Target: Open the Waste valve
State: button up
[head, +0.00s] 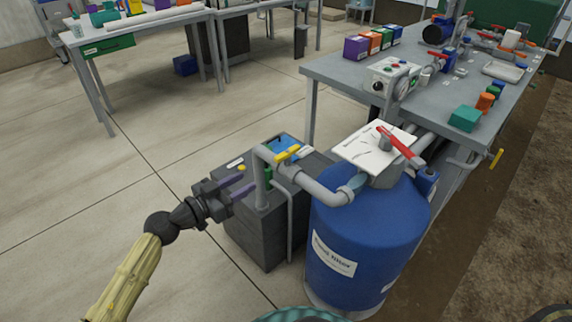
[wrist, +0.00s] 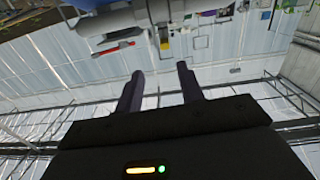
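A blue tank labelled "Sand filter" (head: 368,235) has a white label plate and a long red handle (head: 400,145) on top. A grey pipe (head: 315,187) leaves its left side and bends down. A yellow handle (head: 287,153) sits near that pipe's bend. I cannot read which valve is marked Waste. My gripper (head: 243,178) is left of the pipe's vertical part, in front of a dark grey box. In the wrist view its two fingers (wrist: 158,88) are apart with nothing between them. A red handle (wrist: 113,50) shows beyond them there.
The dark grey box (head: 270,240) stands on the floor left of the tank. A grey bench (head: 440,110) with boxes and fittings is behind right, with another yellow handle (head: 496,158) at its side. Open floor (head: 120,190) lies to the left.

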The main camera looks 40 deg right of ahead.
aim_at(286, 152)
jog(key=shift+w+a+r+t, duration=0.2)
jog(key=shift+w+a+t, duration=0.1)
jog(key=shift+a, duration=0.15)
jog(key=d+p, duration=0.2)
jog(key=d, duration=0.3)
jog(key=d+p, duration=0.2)
jog(key=d, duration=0.3)
jog(key=w+d+p, duration=0.1)
jog(key=d+p, duration=0.1)
jog(key=d, duration=0.4)
jog(key=shift+w+d+r, duration=0.1)
jog(key=shift+r, duration=0.05)
jog(key=shift+d+p, duration=0.35)
jog(key=shift+d, duration=0.3)
jog(key=shift+f, duration=0.2)
grip_shut()
